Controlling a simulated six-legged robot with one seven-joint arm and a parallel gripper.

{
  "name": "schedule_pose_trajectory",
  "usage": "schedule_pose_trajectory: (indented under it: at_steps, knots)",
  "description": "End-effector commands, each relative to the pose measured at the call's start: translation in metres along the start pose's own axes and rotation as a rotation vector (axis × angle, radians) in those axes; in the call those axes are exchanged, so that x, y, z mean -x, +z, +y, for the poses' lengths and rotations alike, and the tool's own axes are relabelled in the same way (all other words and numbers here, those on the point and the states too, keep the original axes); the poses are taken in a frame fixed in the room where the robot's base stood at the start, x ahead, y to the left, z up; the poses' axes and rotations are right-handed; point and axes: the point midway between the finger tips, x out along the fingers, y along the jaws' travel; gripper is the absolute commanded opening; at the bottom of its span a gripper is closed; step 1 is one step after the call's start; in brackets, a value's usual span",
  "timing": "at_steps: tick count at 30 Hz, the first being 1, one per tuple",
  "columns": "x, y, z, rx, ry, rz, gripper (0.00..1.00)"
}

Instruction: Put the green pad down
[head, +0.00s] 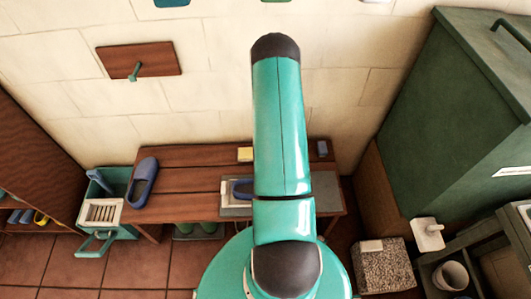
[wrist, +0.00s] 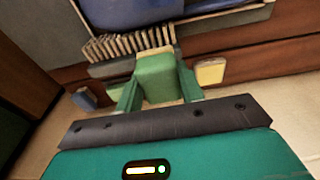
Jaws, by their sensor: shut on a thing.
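The green pad (wrist: 158,80) is between the fingers of my gripper (wrist: 158,92) in the wrist view. My gripper is shut on it. The pad's far end is in front of a row of pale bristles (wrist: 118,43) at the edge of a grey tray (wrist: 225,22); I cannot tell whether they touch. In the head view my arm hides the gripper and the pad. The grey tray (head: 233,211) shows there on the brown bench (head: 185,180), partly behind my arm, with a blue shoe (head: 242,189) in it.
A yellow block (head: 245,154) and a dark blue block (head: 321,148) are at the bench's back edge; both show in the wrist view, yellow (wrist: 210,72) and blue (wrist: 85,98). A blue clog (head: 143,182) lies at the bench's left. The bench between clog and tray is clear.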

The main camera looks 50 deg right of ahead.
Motion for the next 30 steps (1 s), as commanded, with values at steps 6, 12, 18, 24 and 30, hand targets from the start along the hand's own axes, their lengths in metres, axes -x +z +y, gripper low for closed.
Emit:
schedule_pose_trajectory:
  at_steps: [6, 12, 18, 24, 30]
  knots:
    - [-0.019, -0.027, 0.004, -0.006, 0.002, 0.002, 0.13]
    - [-0.044, -0.067, 0.006, -0.006, 0.002, 0.003, 0.13]
    - [-0.076, -0.094, 0.007, -0.005, 0.002, -0.001, 0.13]
    - [-0.106, -0.115, 0.007, -0.003, 0.001, 0.001, 0.13]
    - [-0.118, -0.123, 0.007, -0.003, 0.001, 0.0, 0.13]
